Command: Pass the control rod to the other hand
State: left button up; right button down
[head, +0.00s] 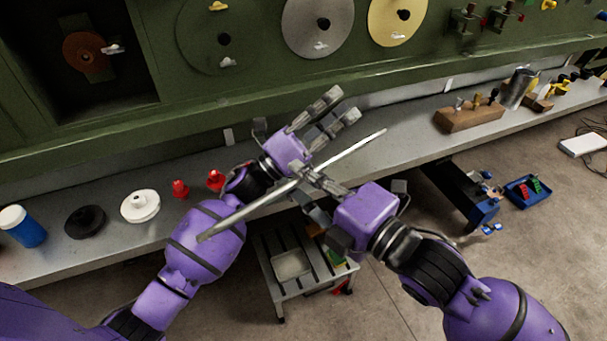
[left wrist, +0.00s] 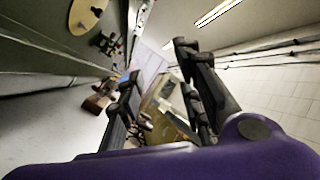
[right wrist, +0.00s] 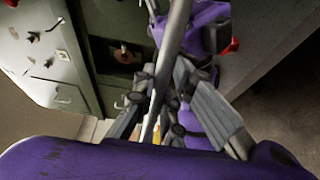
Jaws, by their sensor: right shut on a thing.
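The control rod (head: 250,208) is a long thin grey metal bar. In the head view it runs slantwise from lower left to upper right, in front of my left forearm. My right gripper (head: 311,183) is shut on it near its middle; the rod also shows between the fingers in the right wrist view (right wrist: 172,40). My left gripper (head: 346,102) is open and empty, just above the rod in the picture, its fingers pointing up and right. The left wrist view shows its two fingers (left wrist: 155,72) apart with no rod between them. Whether it touches the rod is unclear.
A long grey bench (head: 390,145) runs below the green panel. On it stand a blue jar (head: 22,227), black and white discs, red pieces and a wooden block (head: 470,117). A small cart (head: 290,265) stands below my grippers. A blue tray (head: 528,190) lies right.

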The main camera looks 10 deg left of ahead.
pick_arm(q)
jog(key=a+f+n+t+y, duration=0.35)
jog(key=f+n+y, duration=0.25)
jog(key=f, duration=0.2)
jog(key=s+d+f+g+h, duration=0.1)
jog(key=s+d+g, duration=0.1)
jog(key=s+d, duration=0.35)
jog(key=s+d+g+h, duration=0.2)
jog(key=d, duration=0.6)
jog(key=s+d+f+g+h, duration=0.1)
jog(key=s+d+g, duration=0.15)
jog(key=d, duration=0.45)
jog(key=s+a+f+n+t+y, duration=0.2)
jog(key=a+f+n+y, duration=0.4)
jog(key=a+f+n, duration=0.35)
jog(key=s+a+f+n+t+y, duration=0.25)
jog(key=a+f+n+y, duration=0.25)
jog(key=a+f+n, duration=0.4)
jog(key=s+a+f+n+g+y, duration=0.2)
jog(key=s+a+f+n+g, duration=0.2)
jog(key=s+f, duration=0.4)
jog(key=s+a+f+n+g+y, duration=0.3)
jog(key=s+a+f+n, duration=0.4)
jog(key=s, duration=0.7)
jog(key=shift+s+a+f+g, duration=0.3)
jog(key=shift+a+f+g, duration=0.25)
jog(key=shift+a, duration=0.55)
